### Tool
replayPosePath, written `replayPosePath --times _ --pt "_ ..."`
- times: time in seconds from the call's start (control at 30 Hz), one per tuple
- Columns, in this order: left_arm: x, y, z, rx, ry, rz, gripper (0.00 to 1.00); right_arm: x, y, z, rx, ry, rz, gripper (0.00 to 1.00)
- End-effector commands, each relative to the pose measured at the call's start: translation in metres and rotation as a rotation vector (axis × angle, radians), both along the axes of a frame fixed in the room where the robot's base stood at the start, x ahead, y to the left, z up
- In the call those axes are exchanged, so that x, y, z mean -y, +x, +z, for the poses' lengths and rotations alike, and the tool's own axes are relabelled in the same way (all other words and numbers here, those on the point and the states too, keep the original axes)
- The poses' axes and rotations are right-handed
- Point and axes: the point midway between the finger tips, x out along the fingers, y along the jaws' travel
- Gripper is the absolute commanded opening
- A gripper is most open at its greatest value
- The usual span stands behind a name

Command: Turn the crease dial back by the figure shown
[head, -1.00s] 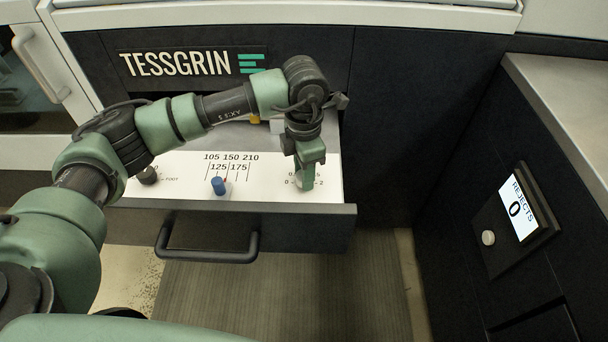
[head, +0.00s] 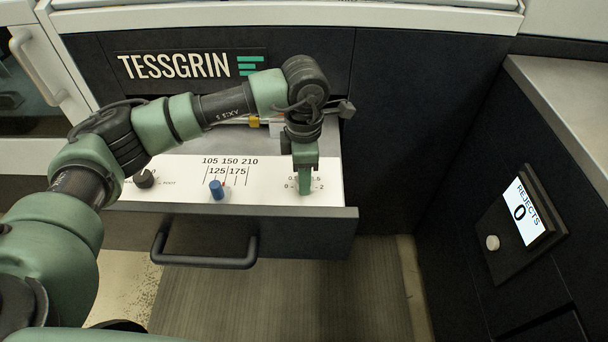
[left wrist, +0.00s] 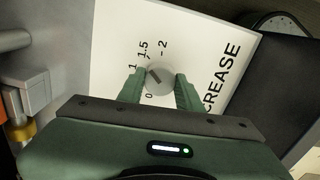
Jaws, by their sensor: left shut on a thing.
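The crease dial (left wrist: 158,77) is a round grey knob on a white panel marked 0, 1, 1.5 and 2, with the word CREASE beside it. My left gripper (head: 305,188) comes down on it from above, and its two green fingers are closed on opposite sides of the knob. A dark line on the dial's face slants toward the upper left in the wrist view, roughly toward the 1; the exact setting is hard to read. In the head view the gripper hides most of the dial. The rejects display (head: 524,211) at right reads 0. My right gripper is out of view.
The dial panel sits in an open drawer with a dark handle (head: 204,262). A blue-topped lever (head: 216,189) stands by the 105–210 scale, and a black knob (head: 144,179) is at the panel's left. A small round button (head: 492,242) is beside the display.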

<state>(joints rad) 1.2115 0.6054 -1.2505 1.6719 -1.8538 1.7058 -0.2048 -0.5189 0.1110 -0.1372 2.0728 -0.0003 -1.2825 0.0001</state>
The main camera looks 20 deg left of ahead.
Motion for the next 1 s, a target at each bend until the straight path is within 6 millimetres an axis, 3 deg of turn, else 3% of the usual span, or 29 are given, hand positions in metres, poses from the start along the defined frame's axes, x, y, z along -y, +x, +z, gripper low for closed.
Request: replayPosePath --times 0.03,0.07,0.13,0.5,0.63,0.73,1.0 --pt "0.000 0.001 0.002 0.005 -0.002 0.001 0.00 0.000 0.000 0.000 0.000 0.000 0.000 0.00" --pt "0.000 0.001 0.002 0.005 -0.002 0.001 0.41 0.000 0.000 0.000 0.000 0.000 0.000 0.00" --pt "0.000 0.001 0.002 0.004 -0.003 0.001 0.57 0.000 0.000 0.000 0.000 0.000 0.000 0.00" --pt "0.000 0.001 0.005 0.003 -0.001 0.001 0.57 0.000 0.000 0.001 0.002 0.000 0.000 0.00" --pt "0.001 0.002 0.024 0.006 -0.003 0.001 0.57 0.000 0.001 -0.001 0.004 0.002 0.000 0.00" --pt "0.001 0.002 0.042 0.006 -0.003 0.001 0.57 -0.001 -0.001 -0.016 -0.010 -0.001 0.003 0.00" --pt "0.000 0.001 0.076 0.005 -0.002 0.002 0.57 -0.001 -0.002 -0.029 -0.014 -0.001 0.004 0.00"
